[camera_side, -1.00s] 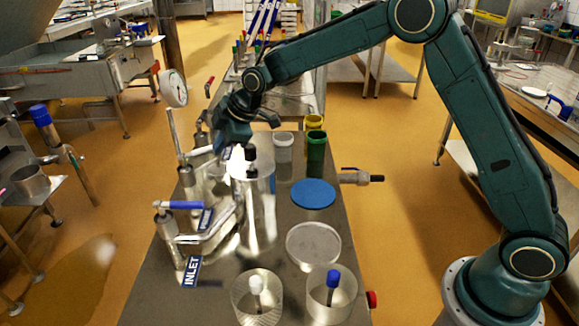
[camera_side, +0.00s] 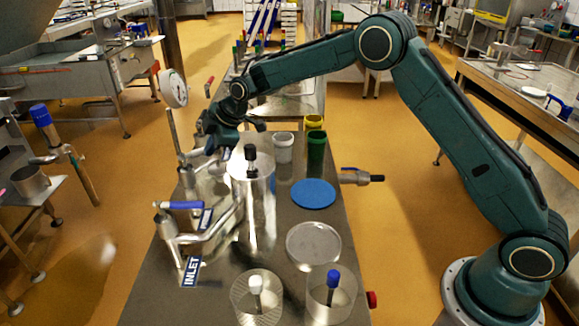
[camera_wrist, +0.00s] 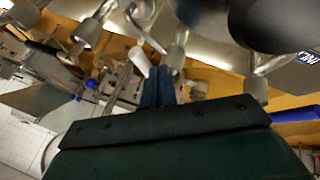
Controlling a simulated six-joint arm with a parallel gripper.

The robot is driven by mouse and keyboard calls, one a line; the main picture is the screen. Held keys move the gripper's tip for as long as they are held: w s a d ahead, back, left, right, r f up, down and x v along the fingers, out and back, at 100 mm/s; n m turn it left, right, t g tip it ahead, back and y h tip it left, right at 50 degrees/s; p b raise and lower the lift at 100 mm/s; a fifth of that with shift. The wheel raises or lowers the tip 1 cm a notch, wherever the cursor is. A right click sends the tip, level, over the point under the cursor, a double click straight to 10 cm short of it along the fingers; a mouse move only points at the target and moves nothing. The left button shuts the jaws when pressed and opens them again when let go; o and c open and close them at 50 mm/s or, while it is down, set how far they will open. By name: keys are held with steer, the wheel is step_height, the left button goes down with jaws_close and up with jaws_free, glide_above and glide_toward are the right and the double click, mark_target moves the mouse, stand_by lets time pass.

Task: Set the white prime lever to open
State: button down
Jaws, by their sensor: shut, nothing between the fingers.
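The white prime lever (camera_wrist: 138,60) shows in the wrist view as a short pale handle, right by my fingertips. I cannot tell whether they touch it. My gripper (camera_wrist: 158,86) is shut and empty, its dark fingers pressed together. In the side view my gripper (camera_side: 204,144) hangs low at the far left part of the metal bench, over the pipework, and it hides the white lever there. The lever's exact setting cannot be read from these frames.
A blue-handled valve (camera_side: 180,205) stands by the INLET label (camera_side: 191,271). A pressure gauge (camera_side: 173,88) on a thin stem rises left of my gripper. A steel cylinder (camera_side: 251,190) stands to its right. A red handle (camera_side: 209,87) is behind. Cups and a blue disc (camera_side: 313,193) stand farther right.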

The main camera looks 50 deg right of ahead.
steer(key=shift+w+d+n+y, duration=0.25)
steer(key=shift+w+n+y, duration=0.05)
steer(key=shift+n, duration=0.2)
stand_by(0.4)
steer(key=shift+w+d+f+n+g+y, duration=0.1)
steer(key=shift+w+d+n+g+y, duration=0.15)
steer(key=shift+w+n, duration=0.2)
steer(key=shift+w+d+n+g+y, duration=0.15)
steer(key=shift+w+n+g+y, duration=0.15)
steer(key=shift+n, duration=0.25)
steer(key=w, duration=0.5)
steer(key=shift+d, duration=0.15)
steer(key=shift+w+a, duration=0.2)
steer(key=shift+w, duration=0.2)
steer(key=shift+s+d, duration=0.2)
steer(key=shift+d, duration=0.05)
stand_by(0.7)
